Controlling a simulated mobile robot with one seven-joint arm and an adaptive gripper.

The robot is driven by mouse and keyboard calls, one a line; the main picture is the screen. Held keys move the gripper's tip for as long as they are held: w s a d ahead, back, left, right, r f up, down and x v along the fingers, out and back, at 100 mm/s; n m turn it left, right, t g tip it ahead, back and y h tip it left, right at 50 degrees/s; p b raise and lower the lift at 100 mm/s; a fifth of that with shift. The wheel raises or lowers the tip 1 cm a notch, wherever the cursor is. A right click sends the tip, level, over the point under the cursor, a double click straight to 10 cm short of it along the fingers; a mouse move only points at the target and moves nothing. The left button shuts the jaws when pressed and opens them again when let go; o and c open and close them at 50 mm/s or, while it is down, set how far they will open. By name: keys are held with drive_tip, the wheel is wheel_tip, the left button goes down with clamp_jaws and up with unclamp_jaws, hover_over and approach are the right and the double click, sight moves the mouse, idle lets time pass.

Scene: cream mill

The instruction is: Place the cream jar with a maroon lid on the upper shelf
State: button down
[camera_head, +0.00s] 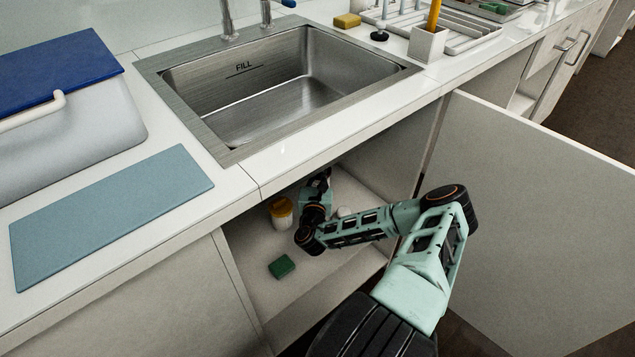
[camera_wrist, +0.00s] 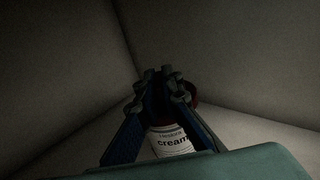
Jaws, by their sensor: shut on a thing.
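My gripper (camera_head: 316,188) reaches into the open cabinet under the sink, above a white shelf (camera_head: 258,300). In the wrist view, its fingers (camera_wrist: 165,85) are shut on a jar (camera_wrist: 172,141) with a white label reading "cream". A dark maroon part, likely its lid (camera_wrist: 195,97), shows beside the fingertips. The fingers and the wrist's teal edge hide much of the jar. In the head view I cannot make out the held jar behind my arm. I cannot tell whether it touches the shelf.
A yellow-lidded jar (camera_head: 281,212) stands left of my gripper. A green block (camera_head: 281,266) lies nearer the shelf's front. A small pale object (camera_head: 344,211) shows behind my arm. The cabinet door (camera_head: 530,210) stands open on the right. The counter and sink (camera_head: 290,90) are overhead.

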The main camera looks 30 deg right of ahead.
wheel_tip(320, 180, down, 4)
drive_tip(key=shift+f+b, duration=0.15)
drive_tip(key=shift+b, duration=0.7)
drive_tip(key=shift+f, duration=0.2)
drive_tip(key=c, duration=2.1)
unclamp_jaws()
